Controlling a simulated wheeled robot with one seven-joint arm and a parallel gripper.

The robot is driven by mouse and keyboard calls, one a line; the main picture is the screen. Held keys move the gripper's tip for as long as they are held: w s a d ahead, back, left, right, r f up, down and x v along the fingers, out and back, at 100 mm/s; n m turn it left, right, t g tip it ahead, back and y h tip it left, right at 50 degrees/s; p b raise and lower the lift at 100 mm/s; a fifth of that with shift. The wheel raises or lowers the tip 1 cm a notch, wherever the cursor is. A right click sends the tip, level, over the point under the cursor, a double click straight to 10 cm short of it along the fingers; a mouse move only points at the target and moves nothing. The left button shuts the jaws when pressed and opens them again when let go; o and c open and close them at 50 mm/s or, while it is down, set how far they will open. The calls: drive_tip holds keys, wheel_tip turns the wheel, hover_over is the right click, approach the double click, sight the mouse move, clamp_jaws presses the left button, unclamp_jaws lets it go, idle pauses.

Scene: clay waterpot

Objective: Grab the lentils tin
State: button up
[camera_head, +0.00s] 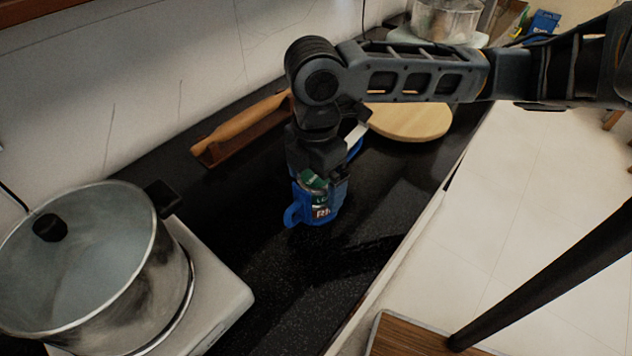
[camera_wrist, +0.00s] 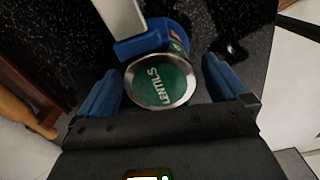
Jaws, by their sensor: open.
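The lentils tin shows in the wrist view as a round green lid (camera_wrist: 162,84) with a metal rim and the word LENTILS. In the head view a green part of it (camera_head: 312,181) and some side lettering show at my gripper; the rest is largely hidden. My gripper (camera_wrist: 165,88) points down and is open. Its blue fingers stand on either side of the lid, with a gap to the left finger and a gap to the right one. My gripper also shows in the head view (camera_head: 319,205), low over the black counter.
A blue item with a white strip (camera_wrist: 122,18) lies close beyond the tin; I cannot tell what it is. A pot (camera_head: 90,260) stands at left, a wooden rack (camera_head: 235,132) behind, a round board (camera_head: 412,120) beyond. Front-centre counter (camera_head: 300,275) is clear.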

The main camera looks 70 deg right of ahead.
drive_tip(key=shift+c, duration=0.3)
drive_tip(key=c, duration=1.2)
drive_tip(key=shift+r, duration=0.1)
